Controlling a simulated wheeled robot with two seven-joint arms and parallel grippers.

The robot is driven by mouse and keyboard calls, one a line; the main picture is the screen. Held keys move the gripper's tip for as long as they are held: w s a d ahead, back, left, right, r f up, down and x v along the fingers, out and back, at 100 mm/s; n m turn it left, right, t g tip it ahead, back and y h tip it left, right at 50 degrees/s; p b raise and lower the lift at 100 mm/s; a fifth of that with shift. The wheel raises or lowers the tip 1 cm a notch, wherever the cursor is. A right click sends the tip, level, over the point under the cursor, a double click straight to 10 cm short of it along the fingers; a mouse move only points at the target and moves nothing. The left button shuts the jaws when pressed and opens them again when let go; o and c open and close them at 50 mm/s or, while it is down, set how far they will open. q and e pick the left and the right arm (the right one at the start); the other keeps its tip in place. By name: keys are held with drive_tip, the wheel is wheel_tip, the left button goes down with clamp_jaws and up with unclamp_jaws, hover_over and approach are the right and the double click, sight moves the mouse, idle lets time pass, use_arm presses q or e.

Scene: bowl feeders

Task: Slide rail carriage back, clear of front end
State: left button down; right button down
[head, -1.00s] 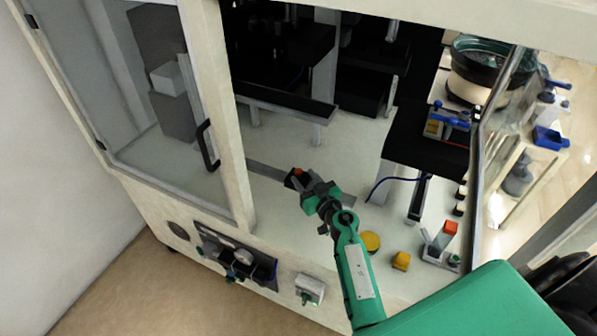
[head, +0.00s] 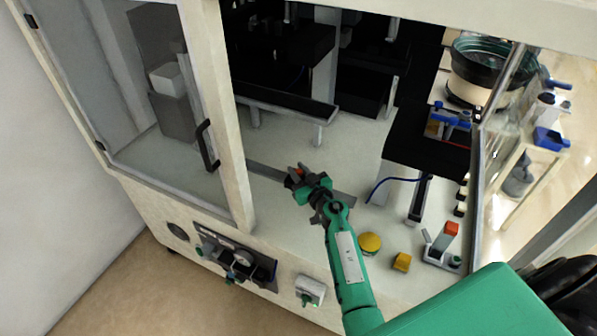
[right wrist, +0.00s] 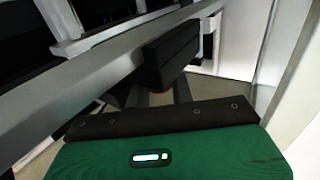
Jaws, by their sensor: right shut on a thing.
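The rail (head: 268,173) is a flat grey strip on the pale machine deck, running from the door post at left toward the right. The carriage (head: 291,180) is a small dark block with an orange-red part on top, around the middle of the visible rail. My right gripper (head: 300,176) reaches over it from the front right and is shut on it; the fingers hide much of the carriage. In the right wrist view, a dark block (right wrist: 172,58) shows beyond the gripper body, with a bit of orange below it; the fingertips are mostly hidden. My left gripper is not in view.
A door post (head: 228,120) with a black handle (head: 207,146) stands left of the rail. A long dark trough (head: 285,107) on legs lies behind it.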

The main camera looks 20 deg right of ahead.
drive_tip(key=shift+w+a+r, duration=0.15)
drive_tip(key=shift+w+a, duration=0.15)
drive_tip(key=w+a, duration=0.2)
drive_tip(key=w, duration=0.1)
drive_tip(key=w+a+p, duration=0.1)
drive_tip(key=w+a, duration=0.1)
drive_tip(key=a, duration=0.1)
drive_tip(key=shift+w, duration=0.4)
drive_tip(key=shift+d, duration=0.1)
drive_tip(key=c, duration=1.3)
unclamp_jaws()
drive_tip(key=shift+o, duration=0.2)
drive_tip(key=shift+s, duration=0.1)
drive_tip(key=shift+s+p, duration=0.35)
drive_tip(key=shift+s, duration=0.2)
drive_tip(key=s+d+p, duration=0.1)
drive_tip(key=s, duration=1.1)
drive_tip(key=shift+s+d+p, duration=0.3)
drive_tip(key=shift+p, duration=0.05)
